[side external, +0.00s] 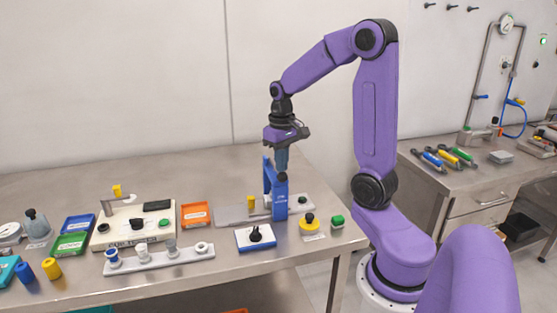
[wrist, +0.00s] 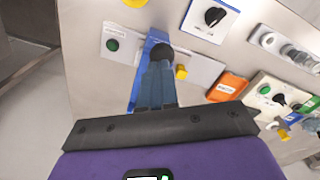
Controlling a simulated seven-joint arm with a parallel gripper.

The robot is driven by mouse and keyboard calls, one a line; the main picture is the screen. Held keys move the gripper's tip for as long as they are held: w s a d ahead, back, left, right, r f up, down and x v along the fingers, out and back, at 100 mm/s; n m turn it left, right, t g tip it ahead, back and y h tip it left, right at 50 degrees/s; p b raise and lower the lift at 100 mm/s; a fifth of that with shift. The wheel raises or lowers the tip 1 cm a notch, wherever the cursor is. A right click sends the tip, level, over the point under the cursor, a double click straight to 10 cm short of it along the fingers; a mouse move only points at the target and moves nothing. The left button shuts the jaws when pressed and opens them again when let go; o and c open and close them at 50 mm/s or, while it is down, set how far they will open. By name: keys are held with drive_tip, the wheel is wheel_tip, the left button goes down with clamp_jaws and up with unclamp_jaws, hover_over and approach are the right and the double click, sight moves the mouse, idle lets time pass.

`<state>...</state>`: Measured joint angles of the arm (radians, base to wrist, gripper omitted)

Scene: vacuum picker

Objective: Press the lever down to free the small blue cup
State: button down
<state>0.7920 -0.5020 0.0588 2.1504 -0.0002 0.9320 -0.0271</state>
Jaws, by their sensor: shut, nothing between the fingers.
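A blue upright stand (side external: 280,201) with a raised blue lever arm (side external: 268,174) is on a grey plate near the table's right end. In the wrist view a black round knob (wrist: 162,52) shows at the blue stand (wrist: 152,46). My gripper (side external: 282,168) points down, shut and empty, with its tips close above the stand; it also shows in the wrist view (wrist: 160,68), its tips overlapping the knob's near edge. I cannot tell whether they touch. A small blue-topped piece (side external: 113,258) sits in the light rack; I cannot tell whether it is the small blue cup.
A yellow post (side external: 250,202) stands beside the blue stand. A blue-edged knob panel (side external: 256,239), a yellow-based black button (side external: 309,222) and a green button (side external: 337,221) are near it. An orange tray (side external: 196,214) and a white valve block (side external: 133,224) lie left. The table behind is clear.

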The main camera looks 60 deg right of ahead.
wheel_tip(320, 180, up, 8)
idle(1.0)
drive_tip(key=shift+f, duration=0.1)
drive_tip(key=s+a+f+n, duration=0.2)
drive_tip(key=a+n, duration=0.2)
drive_tip(key=a, duration=0.3)
drive_tip(key=s+a+f+n, duration=0.1)
drive_tip(key=s+a+n, duration=0.2)
drive_tip(key=a, duration=0.5)
drive_tip(key=s+a+f+n, duration=0.2)
drive_tip(key=s+a+n, duration=0.2)
drive_tip(key=s, duration=0.3)
drive_tip(key=s+a+f+n, duration=0.3)
drive_tip(key=s+n, duration=0.1)
drive_tip(key=s, duration=0.3)
drive_tip(key=shift+s+a+n, duration=0.25)
drive_tip(key=shift+a+n, duration=0.05)
drive_tip(key=shift+a, duration=0.05)
